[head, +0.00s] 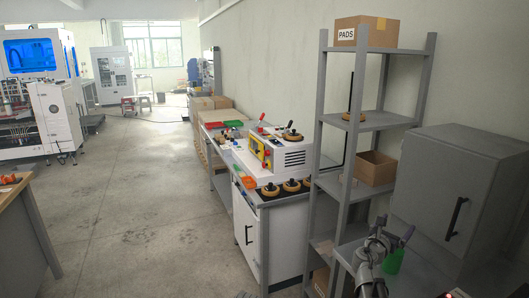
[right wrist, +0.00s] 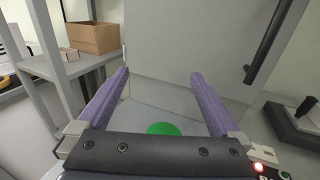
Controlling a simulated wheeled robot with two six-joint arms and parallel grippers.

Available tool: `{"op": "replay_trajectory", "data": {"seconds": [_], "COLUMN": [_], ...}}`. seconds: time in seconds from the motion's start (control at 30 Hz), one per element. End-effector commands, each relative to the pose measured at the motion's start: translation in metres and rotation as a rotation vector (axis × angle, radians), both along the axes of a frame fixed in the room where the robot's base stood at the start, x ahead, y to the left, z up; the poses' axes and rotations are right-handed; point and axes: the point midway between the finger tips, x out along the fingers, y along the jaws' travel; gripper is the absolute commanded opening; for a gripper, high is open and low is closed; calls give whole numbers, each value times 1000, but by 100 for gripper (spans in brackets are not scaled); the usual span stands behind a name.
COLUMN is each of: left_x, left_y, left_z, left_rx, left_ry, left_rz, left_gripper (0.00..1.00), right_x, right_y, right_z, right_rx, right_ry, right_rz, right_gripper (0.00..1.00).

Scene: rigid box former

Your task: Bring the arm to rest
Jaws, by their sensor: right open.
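My right gripper (head: 395,230) is at the lower right of the head view, in front of the grey cabinet and beside the shelf rack. In the right wrist view its two purple fingers (right wrist: 159,76) stand wide apart with nothing between their tips. A green round thing (right wrist: 163,129) lies beyond the gripper's palm, partly hidden by it. A green thing (head: 393,262) also shows just below the gripper in the head view. My left gripper is not in view.
The grey cabinet (head: 460,180) with a black handle stands close on the right. The grey rack (head: 373,122) holds an open cardboard box (head: 375,172) and a PADS box (head: 364,32). A white machine (head: 282,150) stands on a bench left of it. The floor (head: 140,200) is clear.

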Motion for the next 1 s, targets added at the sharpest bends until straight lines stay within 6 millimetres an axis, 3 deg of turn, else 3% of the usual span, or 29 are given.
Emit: {"op": "replay_trajectory", "data": {"seconds": [0.5, 1.0], "left_x": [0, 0], "left_y": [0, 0], "left_z": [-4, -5], "left_rx": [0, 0], "left_ry": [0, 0], "left_rz": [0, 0], "left_gripper": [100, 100], "right_x": [44, 69], "right_y": [91, 172], "right_z": [-4, -5], "right_rx": [0, 0], "right_ry": [0, 0], "right_rz": [223, 410], "right_gripper": [100, 100]}}
